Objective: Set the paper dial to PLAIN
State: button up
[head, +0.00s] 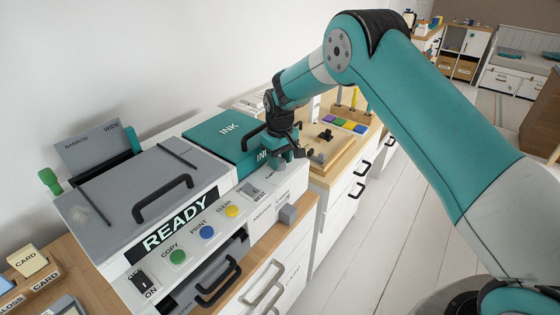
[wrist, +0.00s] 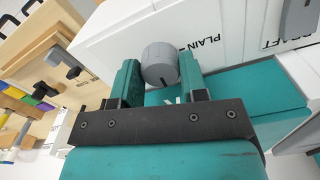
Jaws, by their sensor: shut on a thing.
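The paper dial (wrist: 160,63) is a round grey knob on the printer's white face in the wrist view. A small dark mark shows on its lower side. The word PLAIN (wrist: 203,44) is printed to its right, with a short tick toward the dial; the mark does not visibly face it. My gripper (wrist: 160,72) has its two teal fingers on either side of the dial, shut on it. In the head view my gripper (head: 284,153) is at the printer's far right end, beside the teal INK cover, and hides the dial.
The printer (head: 140,190) has a READY display, COPY, PRINT and CLEAN buttons, and an OFF/ON switch. A grey block (head: 288,214) sticks out of its front. The teal INK cover (head: 222,138) is close to my gripper. A wooden stand with coloured blocks (head: 345,125) is beyond.

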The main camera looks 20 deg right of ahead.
jog(key=n, duration=0.4)
jog(key=shift+n+b, duration=0.3)
jog(key=n, duration=0.4)
jog(key=shift+w+n, duration=0.1)
jog(key=shift+n, duration=0.2)
jog(key=n, duration=0.4)
jog(key=shift+n+b, duration=0.3)
jog(key=shift+b, duration=0.1)
jog(key=shift+n, duration=2.3)
jog(key=o, duration=0.9)
jog(key=shift+r, duration=0.1)
